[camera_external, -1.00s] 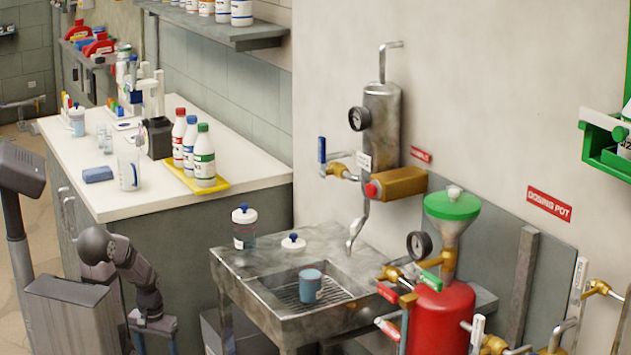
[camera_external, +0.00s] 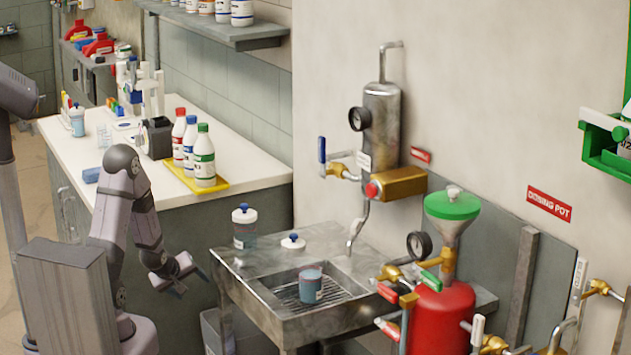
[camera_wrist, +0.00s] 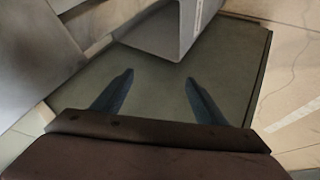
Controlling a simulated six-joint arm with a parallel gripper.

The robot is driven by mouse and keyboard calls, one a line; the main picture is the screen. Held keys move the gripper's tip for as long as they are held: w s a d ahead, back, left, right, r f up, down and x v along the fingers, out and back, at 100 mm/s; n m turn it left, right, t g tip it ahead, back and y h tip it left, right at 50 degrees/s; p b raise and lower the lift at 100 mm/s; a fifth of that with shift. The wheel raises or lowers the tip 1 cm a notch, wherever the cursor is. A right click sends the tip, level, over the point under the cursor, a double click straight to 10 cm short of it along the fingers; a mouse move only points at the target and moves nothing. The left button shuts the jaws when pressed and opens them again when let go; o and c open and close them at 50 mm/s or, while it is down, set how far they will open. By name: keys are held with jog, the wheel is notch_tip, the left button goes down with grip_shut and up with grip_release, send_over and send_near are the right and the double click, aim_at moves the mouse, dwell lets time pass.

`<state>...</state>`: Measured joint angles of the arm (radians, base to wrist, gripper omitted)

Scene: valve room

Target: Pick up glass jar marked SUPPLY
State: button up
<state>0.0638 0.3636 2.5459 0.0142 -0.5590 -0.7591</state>
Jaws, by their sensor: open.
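A glass jar with a white lid and blue knob (camera_external: 244,226) stands on the left end of the metal sink bench. A second jar, open and holding blue liquid (camera_external: 311,284), stands on the grating in the sink basin. A loose white lid with a blue knob (camera_external: 293,241) lies on the bench between them. The SUPPLY marking is too small to read on either jar. My gripper (camera_external: 190,276) is open and empty, left of the bench and below its top. In the wrist view its two fingers (camera_wrist: 152,92) are apart over the floor.
The metal sink bench (camera_external: 230,262) has a raised basin edge, with a spout (camera_external: 356,230) above it. A red dosing pot (camera_external: 440,318) with valves stands to the right. The white counter (camera_external: 130,200) behind holds bottles on a yellow tray (camera_external: 205,183). A grey bin (camera_wrist: 172,30) shows below my gripper.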

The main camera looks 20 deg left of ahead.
jog(key=w+d+r+n+t+h+p, duration=0.25)
jog(key=d+r+p, duration=0.35)
jog(key=r, duration=0.6)
jog(key=w+d+r+n+t+h+p, duration=0.1)
jog(key=w+d+r+t+h+p, duration=0.3)
jog(key=r, duration=0.9)
jog(key=s+d+r+h+p, duration=0.4)
jog(key=d+r, duration=0.2)
jog(key=r, duration=0.3)
jog(key=s+d+r+h+p, duration=0.3)
jog(key=d+r+h+p, duration=0.15)
jog(key=r, duration=0.45)
jog(key=m+g+h+b, duration=0.2)
jog(key=m+g+b, duration=0.75)
jog(key=m, duration=1.65)
send_near(322, 265)
jog(key=shift+w, duration=0.2)
jog(key=shift+p+x, duration=1.6)
jog(key=shift+x, duration=1.4)
jog(key=shift+w+d, duration=0.25)
jog(key=shift+d, duration=0.45)
